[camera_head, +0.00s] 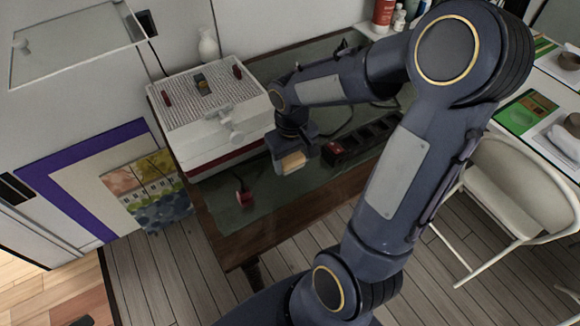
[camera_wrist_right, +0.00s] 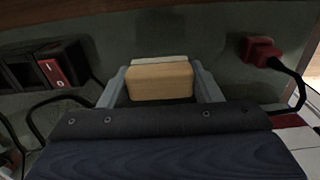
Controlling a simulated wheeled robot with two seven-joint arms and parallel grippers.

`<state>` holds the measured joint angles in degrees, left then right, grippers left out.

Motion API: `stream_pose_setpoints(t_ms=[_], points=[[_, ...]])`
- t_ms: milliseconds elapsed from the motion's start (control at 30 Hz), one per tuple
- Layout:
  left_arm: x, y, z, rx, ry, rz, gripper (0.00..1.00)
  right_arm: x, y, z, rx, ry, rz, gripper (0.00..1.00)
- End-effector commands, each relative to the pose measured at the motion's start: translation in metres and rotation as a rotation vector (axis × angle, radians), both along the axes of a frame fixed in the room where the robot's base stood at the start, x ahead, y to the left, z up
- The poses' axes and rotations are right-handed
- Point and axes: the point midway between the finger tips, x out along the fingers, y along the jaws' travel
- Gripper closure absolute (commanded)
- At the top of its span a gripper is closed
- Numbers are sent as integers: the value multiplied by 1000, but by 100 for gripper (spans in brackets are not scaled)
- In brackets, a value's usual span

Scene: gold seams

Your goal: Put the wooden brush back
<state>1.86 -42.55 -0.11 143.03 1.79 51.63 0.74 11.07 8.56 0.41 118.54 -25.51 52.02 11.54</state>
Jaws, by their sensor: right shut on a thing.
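The wooden brush (camera_head: 292,162) is a small light-wood block with a pale strip along one edge. My right gripper (camera_head: 291,158) is shut on it, over the green-topped table (camera_head: 305,192). In the right wrist view the brush (camera_wrist_right: 160,82) sits between the two grey fingers of the right gripper (camera_wrist_right: 160,88), with the pale strip on its far side. I cannot tell whether the brush touches the table top or hangs just above it. My left gripper is not in view.
A white machine with a ribbed top (camera_head: 205,100) stands left of the gripper. A black power strip (camera_head: 365,140) with a red switch lies close to its right. A red plug (camera_head: 243,195) with a cord lies nearer the front. Cables run behind.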

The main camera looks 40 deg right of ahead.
Motion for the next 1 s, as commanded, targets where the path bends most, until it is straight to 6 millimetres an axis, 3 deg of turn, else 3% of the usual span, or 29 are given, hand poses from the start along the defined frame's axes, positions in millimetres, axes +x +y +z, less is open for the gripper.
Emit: stream_pose_setpoints(t_ms=[267, 467, 867, 900, 1000], points=[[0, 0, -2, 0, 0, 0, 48, 14, -6, -18, 1, 1, 0, 64], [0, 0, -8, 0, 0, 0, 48, 13, -5, -46, 1, 3, 1, 64], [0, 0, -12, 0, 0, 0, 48, 13, -5, -52, 0, -1, 0, 64], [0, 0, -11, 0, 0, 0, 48, 13, -5, -51, 0, -1, 0, 38], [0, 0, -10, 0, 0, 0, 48, 13, -5, -50, 0, -1, 0, 25]])
